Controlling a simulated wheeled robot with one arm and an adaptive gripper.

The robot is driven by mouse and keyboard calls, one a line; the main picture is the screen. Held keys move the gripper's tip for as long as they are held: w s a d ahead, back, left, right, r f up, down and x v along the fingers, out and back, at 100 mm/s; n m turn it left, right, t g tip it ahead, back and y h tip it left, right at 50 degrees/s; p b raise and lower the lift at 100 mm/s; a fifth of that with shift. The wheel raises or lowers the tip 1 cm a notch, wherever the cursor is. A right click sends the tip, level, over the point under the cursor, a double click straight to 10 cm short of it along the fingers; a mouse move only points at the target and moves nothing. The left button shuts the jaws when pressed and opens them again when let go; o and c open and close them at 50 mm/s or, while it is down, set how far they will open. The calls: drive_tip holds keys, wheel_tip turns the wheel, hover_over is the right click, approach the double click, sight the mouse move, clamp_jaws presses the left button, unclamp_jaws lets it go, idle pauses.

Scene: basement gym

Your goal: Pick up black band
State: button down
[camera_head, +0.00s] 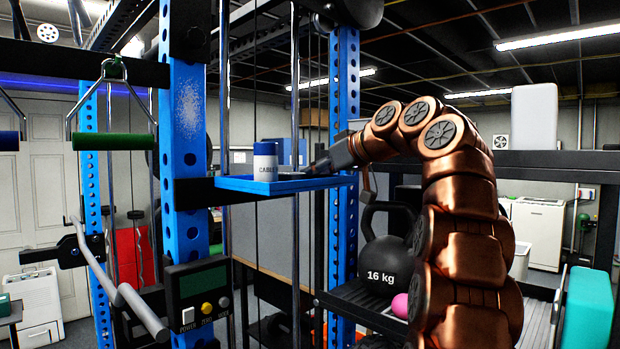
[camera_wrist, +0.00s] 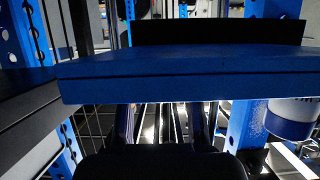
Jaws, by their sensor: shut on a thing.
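A blue tray (camera_head: 262,187) is fixed between the rack posts in the head view. The black band (camera_head: 291,176) shows as a small dark strip low over the tray, beside a white and blue can. My gripper (camera_head: 318,166) reaches in from the right, low over the tray, and is shut on the band. Its exact grip is too small to see. I cannot tell whether the band touches the tray.
The can (camera_head: 265,162) stands on the tray left of my gripper; it also shows at the right of the wrist view (camera_wrist: 291,118). Blue rack posts (camera_head: 184,130) and thin vertical rods stand close around the tray. A 16 kg kettlebell (camera_head: 388,262) sits on a shelf below.

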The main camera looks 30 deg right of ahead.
drive_tip(key=shift+r, duration=0.15)
drive_tip(key=shift+r+p, duration=1.45)
drive_tip(key=shift+r, duration=0.35)
drive_tip(key=s+r+b, duration=0.1)
drive_tip(key=s+b, duration=0.2)
drive_tip(key=s, duration=1.3)
drive_tip(key=shift+a+b, duration=0.3)
drive_tip(key=shift+b, duration=0.05)
